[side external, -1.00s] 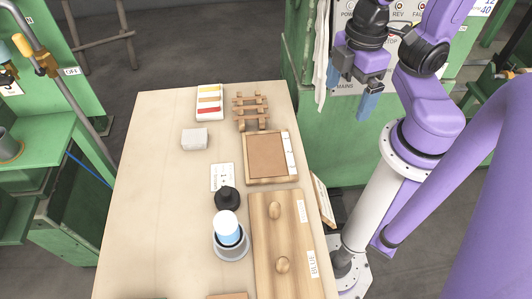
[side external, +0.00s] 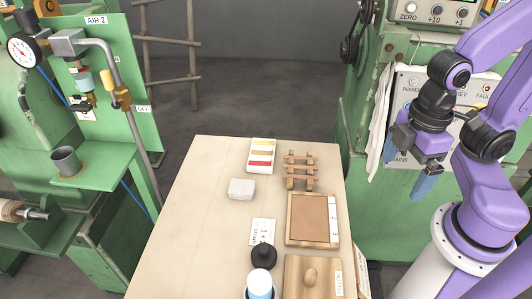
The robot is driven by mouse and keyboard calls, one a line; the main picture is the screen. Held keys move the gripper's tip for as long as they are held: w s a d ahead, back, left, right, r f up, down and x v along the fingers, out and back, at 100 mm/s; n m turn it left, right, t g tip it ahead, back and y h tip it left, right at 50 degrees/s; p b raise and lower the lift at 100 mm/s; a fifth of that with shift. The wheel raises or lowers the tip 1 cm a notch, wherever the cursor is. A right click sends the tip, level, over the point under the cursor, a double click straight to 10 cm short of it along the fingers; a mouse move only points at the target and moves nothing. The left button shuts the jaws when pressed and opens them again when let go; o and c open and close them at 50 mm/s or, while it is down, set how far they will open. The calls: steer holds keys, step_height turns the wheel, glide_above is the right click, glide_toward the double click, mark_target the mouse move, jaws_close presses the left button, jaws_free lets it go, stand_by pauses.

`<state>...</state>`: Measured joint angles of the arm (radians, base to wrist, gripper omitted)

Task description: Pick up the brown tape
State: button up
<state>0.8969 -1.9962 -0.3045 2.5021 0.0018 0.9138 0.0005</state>
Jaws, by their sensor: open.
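I cannot make out a roll of brown tape for certain. A flat brown piece (side external: 313,216) lies in a shallow wooden tray (side external: 290,241) at the table's right side; I cannot tell whether it is tape. A white card (side external: 253,168) with yellow and red strips lies at the table's far end. My gripper (side external: 408,168) is open and empty, with two blue fingers pointing down. It hangs right of the table, in front of the green cabinet, apart from everything on the table.
On the table (side external: 195,220) are a grey-white block (side external: 241,189), a small wooden rack (side external: 300,171), a printed card (side external: 262,232), a black knob-like item (side external: 264,256), a white-and-blue bottle (side external: 259,284) and a knobbed wooden board (side external: 300,266). The left side is clear.

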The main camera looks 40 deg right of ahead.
steer(key=shift+c, duration=0.3)
steer(key=c, duration=1.2)
steer(key=w+a+f+m, duration=0.15)
steer(key=w+m, duration=0.65)
steer(key=w, duration=0.8)
steer(key=w+a+m, duration=0.3)
steer(key=w+m, duration=0.5)
steer(key=w, duration=0.8)
steer(key=w+d+f+m, duration=0.5)
steer(key=w+d+m, duration=0.15)
steer(key=w, duration=0.25)
steer(key=shift+n, duration=0.45)
steer(key=f, duration=1.6)
steer(key=shift+w+d+f, duration=0.2)
steer(key=shift+d+f, duration=0.15)
steer(key=shift+d, duration=0.05)
